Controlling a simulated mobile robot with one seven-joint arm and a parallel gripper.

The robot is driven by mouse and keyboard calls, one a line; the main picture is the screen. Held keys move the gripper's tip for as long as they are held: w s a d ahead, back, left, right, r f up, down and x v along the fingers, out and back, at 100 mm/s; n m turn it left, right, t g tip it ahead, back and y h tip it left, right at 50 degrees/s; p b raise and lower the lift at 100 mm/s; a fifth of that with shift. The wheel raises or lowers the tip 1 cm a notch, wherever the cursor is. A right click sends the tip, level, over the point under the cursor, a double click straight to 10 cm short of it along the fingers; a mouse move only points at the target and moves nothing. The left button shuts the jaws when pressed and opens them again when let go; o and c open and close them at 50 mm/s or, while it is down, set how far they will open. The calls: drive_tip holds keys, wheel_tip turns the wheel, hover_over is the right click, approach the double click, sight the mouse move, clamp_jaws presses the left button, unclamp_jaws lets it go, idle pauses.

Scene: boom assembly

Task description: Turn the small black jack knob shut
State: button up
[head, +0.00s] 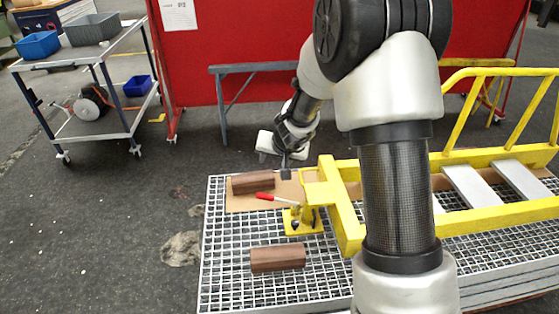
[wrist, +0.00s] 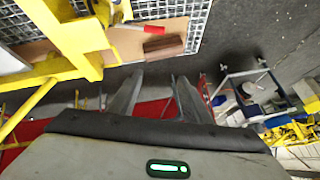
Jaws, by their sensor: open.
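The small jack (head: 303,219) is yellow, stands on a flat yellow base on the metal grating, and has a red-tipped lever (head: 266,196) pointing left. A small black knob (head: 295,225) shows low on its front; I cannot tell how far it is turned. My gripper (head: 275,164) is above and behind the jack, apart from it, partly hidden by its own wrist. In the wrist view the gripper (wrist: 154,80) is open with nothing between its fingers. The red lever end (wrist: 156,29) shows there beyond the fingers; the knob cannot be made out.
A yellow boom (head: 345,215) lies just right of the jack. A grey trestle (head: 222,110) and red panels (head: 240,40) stand behind. A cart (head: 90,125) stands far left.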

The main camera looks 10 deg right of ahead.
drive_tip(key=d+f+m+g+h, duration=0.1)
drive_tip(key=d+f+h, duration=0.15)
drive_tip(key=f, duration=1.05)
drive_tip(key=g, duration=0.2)
approach(295, 223)
drive_tip(key=shift+m+h, duration=0.3)
drive_tip(key=shift+h, duration=0.05)
drive_tip(key=b+x, duration=0.1)
drive_tip(key=x, duration=0.2)
drive_tip(key=b+x, duration=0.1)
drive_tip(key=x, duration=0.4)
drive_tip(key=shift+w+a+f+b, duration=0.15)
drive_tip(key=shift+a+f+b, duration=0.15)
drive_tip(key=shift+f+b, duration=0.1)
drive_tip(key=c, duration=1)
